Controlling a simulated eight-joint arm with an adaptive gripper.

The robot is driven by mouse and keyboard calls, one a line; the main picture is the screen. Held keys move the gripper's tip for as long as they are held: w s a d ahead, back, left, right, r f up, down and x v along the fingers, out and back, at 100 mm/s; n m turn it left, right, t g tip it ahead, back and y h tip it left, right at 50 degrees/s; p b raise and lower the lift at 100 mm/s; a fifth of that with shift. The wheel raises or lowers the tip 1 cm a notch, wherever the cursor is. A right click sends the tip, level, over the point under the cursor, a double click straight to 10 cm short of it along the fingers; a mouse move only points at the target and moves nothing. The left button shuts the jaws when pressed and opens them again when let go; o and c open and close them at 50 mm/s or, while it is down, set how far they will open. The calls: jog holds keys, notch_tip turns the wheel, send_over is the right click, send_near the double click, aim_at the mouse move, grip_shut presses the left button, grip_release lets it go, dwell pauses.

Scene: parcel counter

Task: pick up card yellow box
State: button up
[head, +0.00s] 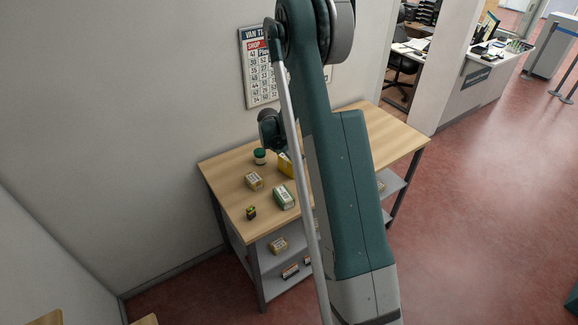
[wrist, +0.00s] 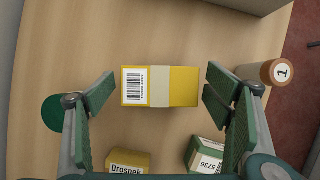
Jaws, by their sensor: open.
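The yellow box (wrist: 182,86) lies on the wooden counter in the wrist view, with a white barcode label on its left part and a pale band across its middle. In the head view the yellow box (head: 286,164) shows only partly, behind my arm. My gripper (wrist: 160,92) is open above the counter, with one green-padded finger to the left of the box and the other to its right. Neither finger visibly touches the box. The fingertips are hidden in the head view.
On the wooden table (head: 233,196) stand a green-lidded jar (head: 260,156), a tan box (head: 254,180), a green-and-white box (head: 284,197) and a small dark item (head: 251,213). More boxes sit on the shelf below.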

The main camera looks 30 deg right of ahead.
dwell(0.3)
jog(key=c, duration=1.1)
jog(key=shift+r, duration=0.1)
jog(key=shift+r+b, duration=0.6)
jog(key=shift+r, duration=4.35)
